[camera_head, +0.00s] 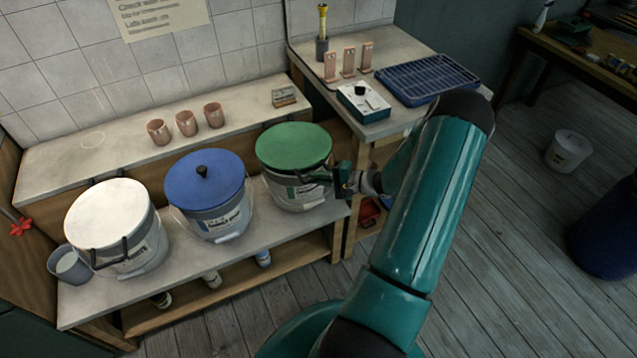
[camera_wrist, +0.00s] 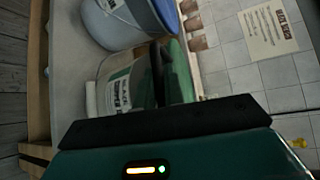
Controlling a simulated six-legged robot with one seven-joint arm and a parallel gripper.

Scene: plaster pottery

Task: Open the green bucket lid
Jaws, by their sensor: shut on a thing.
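The green lid (camera_head: 294,146) sits on a white bucket (camera_head: 295,192) at the right end of the bench. It looks flat and closed on the rim. My gripper (camera_head: 327,179) is at the front right of this bucket, shut on the lid's dark handle (camera_head: 308,177). In the wrist view the green lid (camera_wrist: 181,76) stands beside the black handle (camera_wrist: 157,74), above the bucket (camera_wrist: 121,90). The fingertips are hidden there behind my dark gripper body.
A blue-lidded bucket (camera_head: 205,182) with a black knob and a white-lidded bucket (camera_head: 107,216) stand to the left. Copper cups (camera_head: 186,123) stand on the ledge behind. A side counter at right holds a blue rack (camera_head: 427,79) and a teal device (camera_head: 363,101).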

